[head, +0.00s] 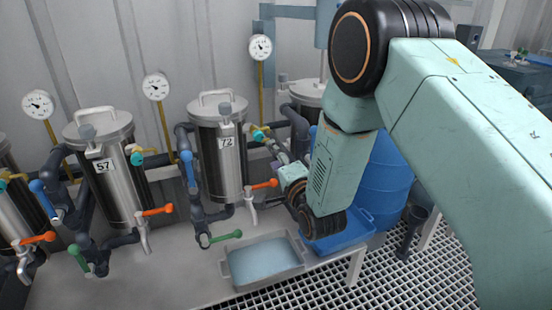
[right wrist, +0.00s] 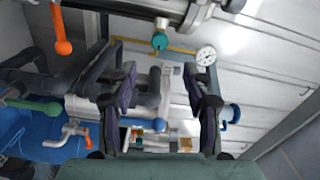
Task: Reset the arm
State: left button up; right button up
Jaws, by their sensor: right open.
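My right arm (head: 465,130) comes in from the right and bends down in front of the third vessel. My right gripper (head: 274,148) points up and left, beside the steel vessel marked 72 (head: 222,165). In the right wrist view the gripper (right wrist: 166,98) has its two dark fingers spread apart, with nothing held between them. Pipes and vessel parts show beyond the fingers. A teal valve knob (right wrist: 160,41) is past the fingertips. Whether the fingers touch any pipe cannot be told. My left gripper is not in view.
A vessel marked 57 (head: 115,180) stands left of vessel 72. Orange (head: 158,210), green (head: 226,236) and blue (head: 188,168) valve handles stick out in front. A grey tray (head: 228,268) lies on the bench. A blue barrel (head: 390,180) stands behind my arm, above grating (head: 430,270).

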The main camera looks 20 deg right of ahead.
jog(key=s+f+n+g, duration=0.9)
jog(key=s+f+n, duration=0.2)
jog(key=s+f, duration=0.7)
jog(key=s+f+n+g, duration=0.2)
jog(key=s+f+g, duration=0.2)
jog(key=s, duration=0.9)
jog(key=s+f+n+g, duration=0.2)
jog(key=s+f+g, duration=0.3)
jog(key=s, duration=0.9)
jog(key=shift+d+f+h, duration=0.2)
jog(key=shift+h, duration=0.1)
